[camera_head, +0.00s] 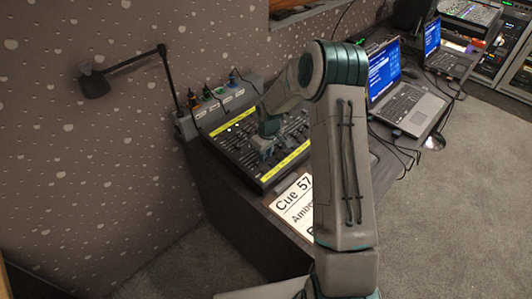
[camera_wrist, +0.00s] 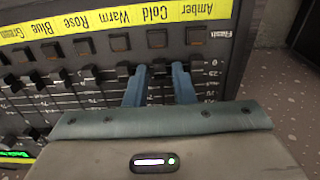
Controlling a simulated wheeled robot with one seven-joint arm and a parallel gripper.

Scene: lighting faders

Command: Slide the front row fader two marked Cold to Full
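The lighting console (camera_head: 283,184) stands on a dark desk, with a yellow label strip along its front and another farther back. In the wrist view its strip (camera_wrist: 85,22) appears upside down, reading Amber, Cold, Warm, Rose, Blue, Green. The Cold fader cap (camera_wrist: 158,70) sits in the Cold column, near the 0 mark, level with its neighbours. My gripper (camera_wrist: 159,68) has its two blue fingertips apart, one on each side of this cap. A small gap seems to show beside the cap; contact is unclear. The lower slot is partly hidden by my gripper, which also shows in the head view (camera_head: 266,148).
Neighbouring fader caps, such as Warm (camera_wrist: 122,73), stand close to my fingers. A row of square buttons (camera_wrist: 120,43) lies between strip and faders. A white cue card (camera_head: 292,207) lies in front of the console. Laptops (camera_head: 405,105) stand to the right, a lamp (camera_head: 95,85) at left.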

